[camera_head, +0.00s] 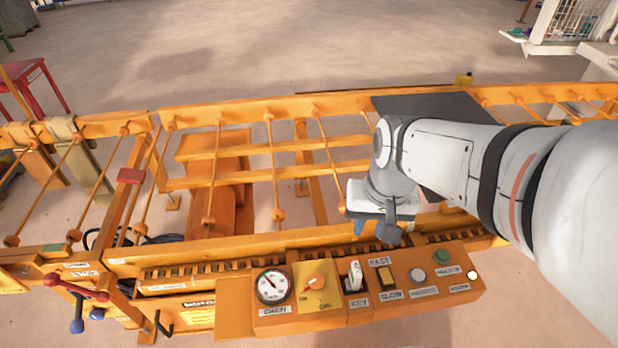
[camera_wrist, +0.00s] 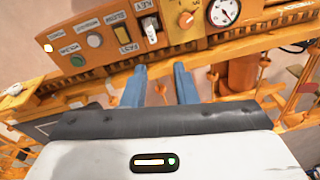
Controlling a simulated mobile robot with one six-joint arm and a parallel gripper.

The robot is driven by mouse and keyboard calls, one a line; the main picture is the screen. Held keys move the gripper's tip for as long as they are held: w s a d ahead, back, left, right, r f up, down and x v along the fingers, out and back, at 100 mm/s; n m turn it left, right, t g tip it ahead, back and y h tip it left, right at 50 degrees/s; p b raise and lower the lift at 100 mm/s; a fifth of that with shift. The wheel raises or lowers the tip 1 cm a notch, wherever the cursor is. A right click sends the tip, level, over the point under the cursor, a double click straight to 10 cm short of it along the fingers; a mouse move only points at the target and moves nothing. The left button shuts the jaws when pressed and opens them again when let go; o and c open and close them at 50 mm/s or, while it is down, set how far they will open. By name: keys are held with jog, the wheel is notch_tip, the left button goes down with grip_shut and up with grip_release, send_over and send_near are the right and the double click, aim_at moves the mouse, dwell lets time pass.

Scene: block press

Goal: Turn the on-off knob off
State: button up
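The on-off knob (camera_head: 315,281) is an orange dial on a yellow plate on the front control panel. It sits between the round chain gauge (camera_head: 271,286) and the key switch (camera_head: 354,275). I cannot tell for sure which label the knob points at. In the wrist view, the knob (camera_wrist: 186,19) is at the top, beyond and slightly right of my fingers. My gripper (camera_wrist: 160,70) has two blue fingers, apart with nothing between them. In the head view, my gripper (camera_head: 388,232) hangs behind the panel, right of the knob, not touching it.
Right of the key are a fast/slow switch (camera_head: 387,276), a grey button (camera_head: 417,275), a green button (camera_head: 442,256) and a lit white lamp (camera_head: 473,275). An orange frame with rods (camera_head: 273,165) stands behind the panel. Red and blue ball-ended levers (camera_head: 77,295) are at left.

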aim_at(316, 279)
jog(key=o, duration=0.6)
jog(key=w+a+f+m+g+b, duration=0.1)
jog(key=w+f, duration=0.1)
jog(key=f, duration=0.2)
jog(key=w+a+f+m+g+y+b, duration=0.1)
jog(key=w+f, duration=0.1)
jog(key=f, duration=0.2)
jog(key=w+a+f+m+g+b, duration=0.1)
jog(key=f+m, duration=0.1)
jog(key=f, duration=0.1)
jog(key=shift+w+a+f, duration=0.25)
jog(key=shift+w+f, duration=0.15)
jog(key=shift+o, duration=0.6)
notch_tip(316, 279, down, 10)
jog(key=w+a+m+g+y+b, duration=0.1)
jog(key=w+a+m+b, duration=0.1)
jog(key=m, duration=0.1)
jog(key=shift+w+a+g, duration=0.35)
jog(key=shift+w+g, duration=0.05)
jog(key=shift+b+x, duration=0.9)
jog(key=shift+x, duration=3.1)
jog(key=shift+a+y, duration=0.15)
jog(key=shift+y, duration=0.15)
jog(key=shift+c, duration=0.3)
jog(key=c, duration=0.9)
